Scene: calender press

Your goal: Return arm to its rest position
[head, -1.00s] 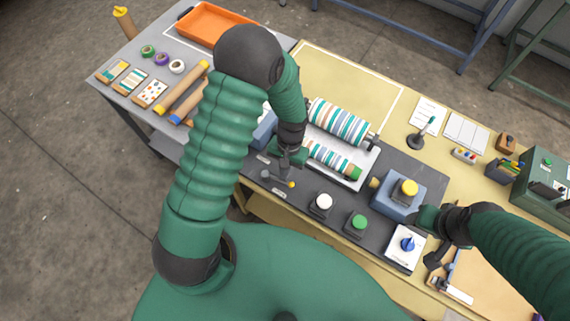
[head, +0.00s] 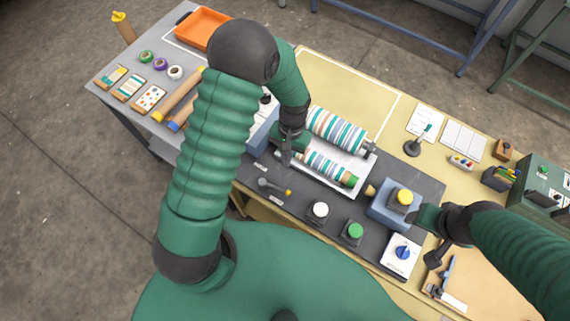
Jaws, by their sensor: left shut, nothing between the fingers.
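My left arm comes in from the left, and its gripper (head: 286,157) is shut and empty. It hangs over the left end of the calender press, beside the striped rollers (head: 337,132) and above a small lever with a yellow tip (head: 275,187). The gripper is apart from the lever. The arm hides part of the press's left side. My right gripper (head: 425,216) is at the blue box with the yellow button (head: 398,203); its fingers are too hidden to tell their state or whether they touch the box.
White (head: 319,210) and green (head: 353,233) buttons and a blue knob (head: 403,252) line the press's front edge. An orange tray (head: 200,28) and rolls lie on the grey table at left. The yellow mat (head: 350,80) behind the press is mostly clear.

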